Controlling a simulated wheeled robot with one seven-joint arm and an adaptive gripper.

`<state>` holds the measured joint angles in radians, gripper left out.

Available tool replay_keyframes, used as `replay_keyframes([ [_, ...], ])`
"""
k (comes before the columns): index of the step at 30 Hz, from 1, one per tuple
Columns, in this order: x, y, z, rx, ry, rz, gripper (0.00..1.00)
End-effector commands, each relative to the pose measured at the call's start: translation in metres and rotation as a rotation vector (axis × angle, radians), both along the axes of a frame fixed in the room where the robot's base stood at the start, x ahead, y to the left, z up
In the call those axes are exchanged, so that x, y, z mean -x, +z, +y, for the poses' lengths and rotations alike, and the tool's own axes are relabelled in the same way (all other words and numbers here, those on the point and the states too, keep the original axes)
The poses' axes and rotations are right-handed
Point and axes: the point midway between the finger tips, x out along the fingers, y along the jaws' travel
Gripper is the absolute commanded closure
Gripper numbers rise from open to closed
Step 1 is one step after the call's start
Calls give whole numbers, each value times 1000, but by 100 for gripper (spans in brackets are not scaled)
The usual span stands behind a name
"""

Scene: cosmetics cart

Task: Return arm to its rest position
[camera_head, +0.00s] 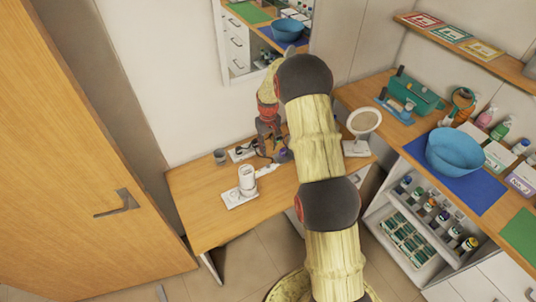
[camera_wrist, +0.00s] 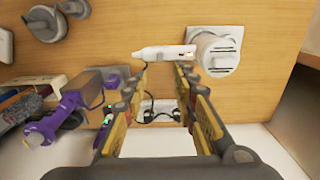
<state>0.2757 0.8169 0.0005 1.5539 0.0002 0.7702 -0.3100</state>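My arm reaches out over the wooden table in the head view, its gripper (camera_head: 271,140) low above the tabletop near the wall. In the wrist view my gripper (camera_wrist: 161,74) is open, a finger on each side and nothing between the tips. A white pen-shaped device (camera_wrist: 165,53) lies just beyond the fingertips; whether a finger touches it I cannot tell. It also shows on the table in the head view (camera_head: 267,170). A white strip with a black cable (camera_wrist: 158,111) shows below, between the fingers.
A white jar on a pad (camera_head: 246,183) and a grey cup (camera_head: 220,157) stand on the table. A purple device (camera_wrist: 55,122) is left of the fingers. A round mirror (camera_head: 364,120) and a shelf unit with a blue bowl (camera_head: 454,151) stand right; a door (camera_head: 85,170) is left.

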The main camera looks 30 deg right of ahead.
Motion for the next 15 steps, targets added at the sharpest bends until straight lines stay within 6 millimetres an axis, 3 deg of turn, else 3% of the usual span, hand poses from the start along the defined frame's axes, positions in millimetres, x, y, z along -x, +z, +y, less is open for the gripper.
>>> replay_keyframes([
  [5, 0, 10, 0, 0, 0, 0, 72],
  [15, 0, 11, 0, 0, 0, 0, 72],
])
